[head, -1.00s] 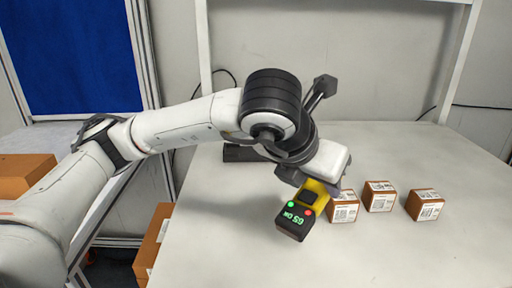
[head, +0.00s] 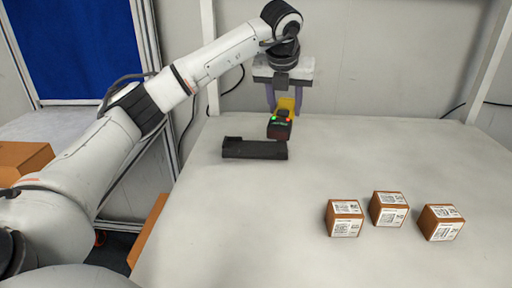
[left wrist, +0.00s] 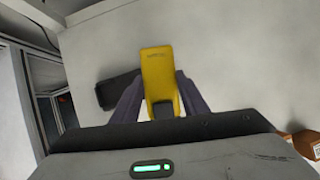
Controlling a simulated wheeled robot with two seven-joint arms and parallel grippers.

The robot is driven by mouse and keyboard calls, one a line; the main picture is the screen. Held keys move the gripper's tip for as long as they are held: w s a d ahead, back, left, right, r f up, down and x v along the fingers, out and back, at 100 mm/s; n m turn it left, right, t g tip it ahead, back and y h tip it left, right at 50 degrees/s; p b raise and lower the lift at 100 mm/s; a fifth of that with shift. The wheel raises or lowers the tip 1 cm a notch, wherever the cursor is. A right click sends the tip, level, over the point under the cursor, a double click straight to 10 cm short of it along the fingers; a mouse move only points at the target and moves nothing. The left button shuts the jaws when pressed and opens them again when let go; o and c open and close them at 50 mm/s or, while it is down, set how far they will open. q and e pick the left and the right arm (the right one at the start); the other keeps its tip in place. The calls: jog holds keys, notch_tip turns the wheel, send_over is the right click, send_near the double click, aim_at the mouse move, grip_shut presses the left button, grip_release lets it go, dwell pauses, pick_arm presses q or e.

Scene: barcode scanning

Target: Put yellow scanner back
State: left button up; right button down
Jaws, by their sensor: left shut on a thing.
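The yellow scanner (head: 286,104) has a black front end with green and red lights. My left gripper (head: 285,102) is shut on it and holds it near the back of the table. In the left wrist view the scanner's yellow body (left wrist: 159,72) sits between the two fingers (left wrist: 158,100). A black holder (head: 254,149) lies on the table just in front of and left of the scanner; part of it shows in the left wrist view (left wrist: 117,90). The scanner is apart from the holder in the head view. My right gripper is in no view.
Three brown boxes with barcode labels stand at the right of the table: a left one (head: 344,218), a middle one (head: 388,209) and a right one (head: 440,222). The table (head: 240,215) is bare between them and the holder. A wall stands behind.

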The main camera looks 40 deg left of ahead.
pick_arm(q)
jog(key=a+n+g, duration=0.1)
jog(key=a+n, duration=0.1)
jog(key=a, duration=0.7)
send_over(256, 143)
notch_tip(256, 143, down, 7)
jog(key=shift+d+r, duration=0.1)
jog(key=shift+r, duration=0.1)
jog(key=shift+f, duration=2.35)
jog(key=o, duration=0.9)
jog(key=shift+o, duration=0.2)
jog(key=shift+r, duration=0.1)
jog(key=v, duration=1.2)
jog(key=shift+w, duration=0.2)
jog(key=shift+d+r, duration=0.1)
jog(key=shift+d, duration=0.05)
